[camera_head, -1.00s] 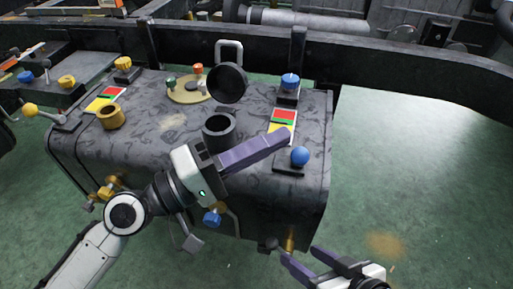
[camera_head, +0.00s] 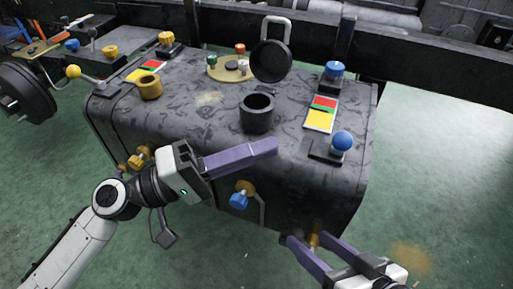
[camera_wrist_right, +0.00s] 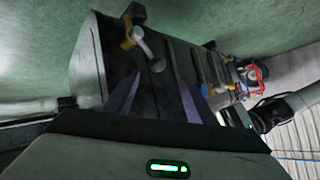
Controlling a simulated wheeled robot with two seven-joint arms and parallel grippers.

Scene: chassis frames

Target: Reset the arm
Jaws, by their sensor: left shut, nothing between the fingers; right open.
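My left gripper (camera_head: 241,157) is shut and empty, with its purple fingers together in front of the dark tank's upper front edge. My right gripper (camera_head: 308,246) is open and empty at the lower right, with its spread fingers near the tank's lower right corner. In the right wrist view its two purple fingers (camera_wrist_right: 158,97) stand apart, with the tank's dark side beyond them.
The dark chassis tank (camera_head: 215,100) fills the middle. On it are an open round neck (camera_head: 257,116) with a raised cap (camera_head: 271,61), a blue ball knob (camera_head: 342,141) and a yellow cup (camera_head: 149,87). A blue valve (camera_head: 239,199) sits on its front.

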